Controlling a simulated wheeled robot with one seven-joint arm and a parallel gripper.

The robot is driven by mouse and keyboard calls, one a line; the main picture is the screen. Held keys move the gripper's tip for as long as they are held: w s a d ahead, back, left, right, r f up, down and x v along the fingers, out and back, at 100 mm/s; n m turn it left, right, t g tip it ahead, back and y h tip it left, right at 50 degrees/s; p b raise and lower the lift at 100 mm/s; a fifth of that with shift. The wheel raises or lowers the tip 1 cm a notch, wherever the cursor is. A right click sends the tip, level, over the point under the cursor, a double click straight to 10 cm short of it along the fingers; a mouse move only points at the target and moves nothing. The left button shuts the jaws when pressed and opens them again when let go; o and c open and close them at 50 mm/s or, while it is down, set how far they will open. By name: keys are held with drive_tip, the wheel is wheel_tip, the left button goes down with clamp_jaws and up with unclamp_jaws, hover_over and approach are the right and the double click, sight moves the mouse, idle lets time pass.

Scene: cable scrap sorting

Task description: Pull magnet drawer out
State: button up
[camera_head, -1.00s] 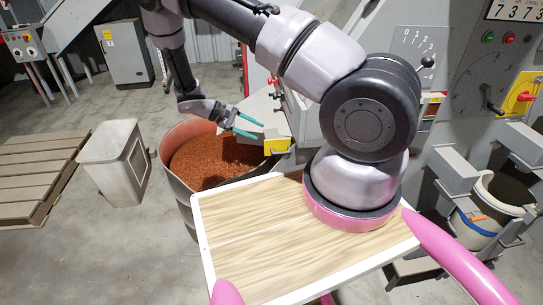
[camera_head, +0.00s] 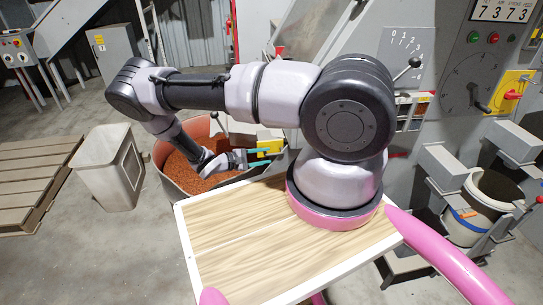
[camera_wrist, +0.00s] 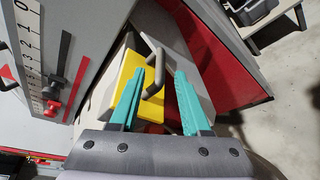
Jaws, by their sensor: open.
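The magnet drawer has a yellow front (camera_wrist: 126,78) with a dark grey bar handle (camera_wrist: 155,68), left of centre in the wrist view. Part of the yellow front (camera_head: 271,146) shows in the head view, just above the drum. My gripper (camera_wrist: 160,73) has its two teal fingers open. The handle shows between the fingers, closer to the left finger, and I cannot tell whether they touch. In the head view my gripper (camera_head: 262,154) is beside the drawer front, and the handle cannot be made out.
A drum of reddish granules (camera_head: 178,178) lies under my gripper. A grey bin (camera_head: 107,170) and wooden pallet (camera_head: 30,178) stand to the left. The grey machine panel (camera_head: 425,50) rises on the right. A slider scale (camera_wrist: 35,60) is left of the drawer in the wrist view.

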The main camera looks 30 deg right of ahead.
sight(268, 156)
drive_tip(key=shift+x, duration=1.9)
clamp_jaws()
